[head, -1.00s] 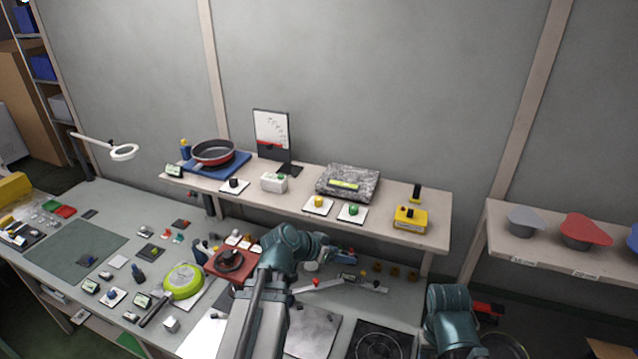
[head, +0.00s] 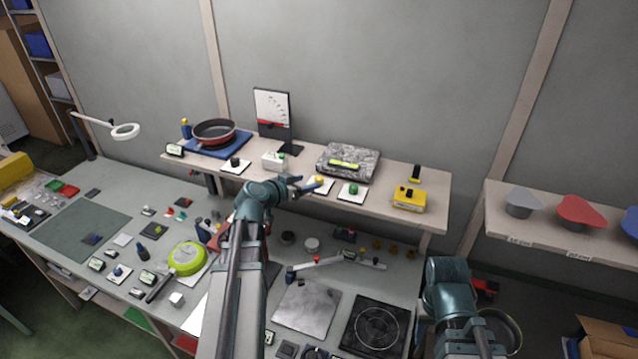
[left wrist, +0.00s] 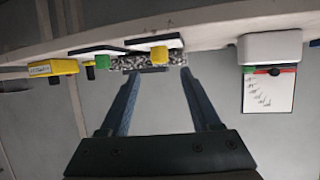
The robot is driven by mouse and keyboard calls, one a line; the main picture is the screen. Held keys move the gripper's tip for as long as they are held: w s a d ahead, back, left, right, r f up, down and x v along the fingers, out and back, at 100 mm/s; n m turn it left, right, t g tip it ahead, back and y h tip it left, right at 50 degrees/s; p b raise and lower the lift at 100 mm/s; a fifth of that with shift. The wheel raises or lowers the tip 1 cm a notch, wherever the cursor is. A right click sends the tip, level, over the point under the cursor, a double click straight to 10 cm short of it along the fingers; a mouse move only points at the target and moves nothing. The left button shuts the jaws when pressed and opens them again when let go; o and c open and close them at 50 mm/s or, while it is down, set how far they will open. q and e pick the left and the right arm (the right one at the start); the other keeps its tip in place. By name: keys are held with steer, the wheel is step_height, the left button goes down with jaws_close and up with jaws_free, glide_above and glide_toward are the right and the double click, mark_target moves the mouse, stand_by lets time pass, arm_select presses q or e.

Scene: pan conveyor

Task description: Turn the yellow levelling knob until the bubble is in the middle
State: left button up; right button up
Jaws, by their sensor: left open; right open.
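The yellow knob (head: 319,180) sits on a white plate at the front of the upper shelf. It also shows in the left wrist view (left wrist: 159,54), upside down, just beyond my fingertips. My left gripper (head: 312,186) is open at the shelf's front edge, close to the knob; in the left wrist view its two fingers (left wrist: 159,73) stand apart, one toward each side of the knob, with nothing held. Behind the knob, the speckled granite slab (head: 362,158) carries a yellow-green level vial (head: 345,164). The bubble is too small to make out. My right gripper is not visible.
A green knob (head: 352,189) on a white plate stands right of the yellow one. A white box (head: 274,160) stands to the left, and a yellow box (head: 409,200) farther right. The shelf edge (head: 380,212) runs below the knobs. Many items cover the lower bench.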

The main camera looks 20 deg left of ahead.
mark_target(318, 178)
arm_select(q)
steer(key=b+x, duration=0.2)
steer(key=x, duration=0.5)
steer(key=shift+w+f, duration=0.2)
steer(key=shift+w, duration=0.05)
steer(key=shift+d, duration=0.1)
jaws_close()
